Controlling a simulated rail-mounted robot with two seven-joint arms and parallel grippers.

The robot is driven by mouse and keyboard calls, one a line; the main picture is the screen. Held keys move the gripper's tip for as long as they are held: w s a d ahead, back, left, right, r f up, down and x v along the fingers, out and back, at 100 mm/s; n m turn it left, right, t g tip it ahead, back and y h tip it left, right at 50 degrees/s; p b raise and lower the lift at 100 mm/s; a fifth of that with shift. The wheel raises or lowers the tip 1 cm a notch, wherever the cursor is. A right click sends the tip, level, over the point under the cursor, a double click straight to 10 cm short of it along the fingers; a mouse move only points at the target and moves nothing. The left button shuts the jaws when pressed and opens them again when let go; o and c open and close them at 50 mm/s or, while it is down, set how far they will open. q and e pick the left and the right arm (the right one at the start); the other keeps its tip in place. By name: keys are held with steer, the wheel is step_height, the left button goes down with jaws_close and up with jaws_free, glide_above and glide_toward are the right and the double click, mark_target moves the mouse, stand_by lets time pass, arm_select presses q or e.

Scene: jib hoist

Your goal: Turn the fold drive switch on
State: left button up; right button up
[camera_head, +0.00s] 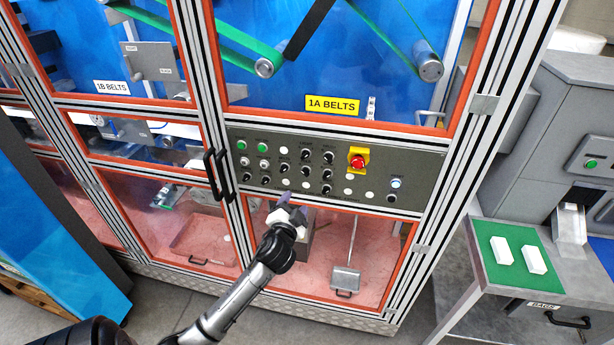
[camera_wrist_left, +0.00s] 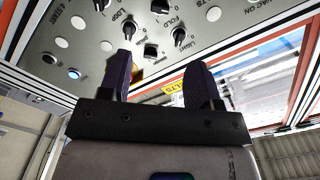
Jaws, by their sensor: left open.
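The grey control panel (camera_head: 420,182) spans the cabinet front and carries several black rotary switches. My left gripper (camera_head: 284,200) is at the panel's lower edge, below the switch rows. In the wrist view, the two dark fingers of this gripper (camera_wrist_left: 160,62) are spread apart with nothing between them, close to the panel. My right gripper is not in view.
A red emergency stop (camera_head: 357,161) on a yellow plate is right of the switches. Black door handles (camera_head: 217,174) stick out left of the gripper. A side table with a green mat (camera_head: 491,228) stands at the right. The floor before the cabinet is partly clear.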

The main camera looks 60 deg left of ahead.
mark_target(306, 173)
arm_select(q)
steer(key=p+x, duration=0.1)
steer(key=x, duration=1.2)
steer(key=shift+w+a, duration=0.1)
steer(key=shift+w, duration=0.2)
steer(key=shift+c, duration=0.4)
steer(key=c, duration=0.8)
steer(key=shift+c, duration=0.2)
